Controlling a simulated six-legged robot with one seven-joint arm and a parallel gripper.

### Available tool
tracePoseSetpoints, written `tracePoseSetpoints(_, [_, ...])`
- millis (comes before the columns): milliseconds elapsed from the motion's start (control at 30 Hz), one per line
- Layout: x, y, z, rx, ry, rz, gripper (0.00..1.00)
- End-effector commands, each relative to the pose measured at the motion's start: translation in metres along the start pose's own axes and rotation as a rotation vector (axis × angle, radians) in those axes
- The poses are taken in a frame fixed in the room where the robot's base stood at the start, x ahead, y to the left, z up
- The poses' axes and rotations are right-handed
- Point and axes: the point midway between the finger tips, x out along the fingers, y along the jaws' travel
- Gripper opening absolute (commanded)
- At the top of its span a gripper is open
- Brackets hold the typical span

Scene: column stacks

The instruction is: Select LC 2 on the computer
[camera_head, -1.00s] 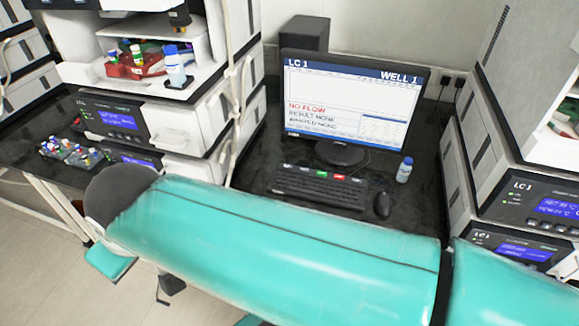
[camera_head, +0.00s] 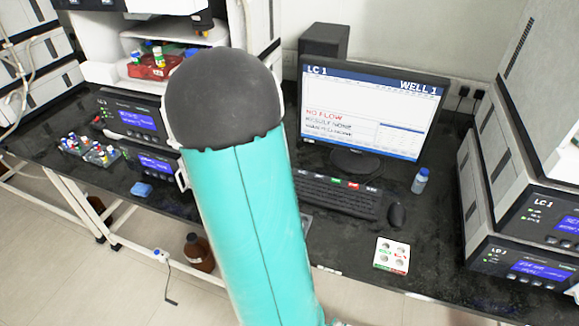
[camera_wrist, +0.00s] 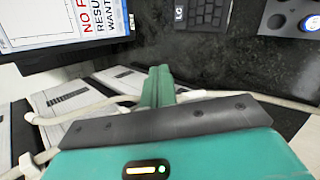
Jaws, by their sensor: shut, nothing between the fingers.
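The computer monitor (camera_head: 370,105) stands on the black bench in the head view and reads "LC 1", "WELL 1" and a red "NO FLOW". Its lower part (camera_wrist: 60,20) shows at the top left of the wrist view. The keyboard (camera_head: 345,198) lies before it, with coloured keys along its far edge; my arm hides its left end. A corner of the keyboard (camera_wrist: 203,12) shows in the wrist view, with a key marked "LC". My gripper (camera_wrist: 157,82) is shut and empty, apart from the keyboard. The head view does not show the gripper.
A mouse (camera_head: 396,214) and a small blue-capped bottle (camera_head: 420,182) stand right of the keyboard. A white holder with round wells (camera_head: 391,255) sits near the front edge. Instrument stacks (camera_head: 530,225) flank the computer. Cables (camera_wrist: 90,108) cross behind my fingers.

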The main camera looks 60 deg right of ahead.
Motion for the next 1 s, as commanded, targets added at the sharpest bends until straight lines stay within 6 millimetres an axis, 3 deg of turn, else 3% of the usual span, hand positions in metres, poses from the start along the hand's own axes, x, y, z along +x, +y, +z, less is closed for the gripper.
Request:
tracePoseSetpoints(33, [0.031,0.004,0.013,-0.048,-0.045,0.0,0.0])
tracePoseSetpoints(100, [0.064,0.01,0.029,-0.115,-0.089,0.006,0.0])
tracePoseSetpoints(200, [0.098,0.015,0.046,-0.192,-0.133,0.008,0.0])
tracePoseSetpoints(300, [0.117,0.016,0.057,-0.238,-0.158,0.007,0.0])
tracePoseSetpoints(767, [0.124,0.015,0.059,-0.257,-0.165,0.007,0.0])
tracePoseSetpoints(1000, [0.141,0.002,0.054,-0.259,-0.166,0.006,0.0])
